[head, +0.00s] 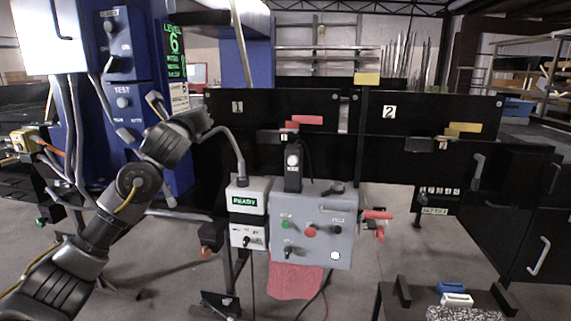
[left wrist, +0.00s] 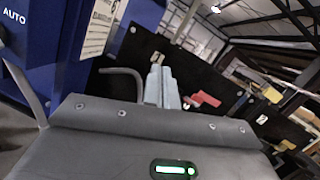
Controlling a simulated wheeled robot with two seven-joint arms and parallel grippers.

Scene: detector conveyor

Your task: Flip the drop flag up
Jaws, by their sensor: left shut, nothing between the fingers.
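A red flag-like plate (head: 307,120) lies flat, level, on the black panel marked 1; it also shows in the left wrist view (left wrist: 205,99). A yellow plate (head: 463,128) sits on the panel marked 2, and another yellow plate (head: 367,78) stands above the panels' top edge. No label I can read tells which is the drop flag. My left gripper (head: 207,121) is in front of the left part of panel 1, left of the red plate and apart from it. Its pale fingers (left wrist: 160,87) are together and empty in the left wrist view. My right gripper is not in view.
A blue cabinet (head: 125,110) stands close on the left. A bent grey tube (head: 238,150) rises from the READY box (head: 246,203) near my left wrist. A grey button box (head: 312,225) stands below the red plate. A low table with blocks (head: 455,300) is at lower right.

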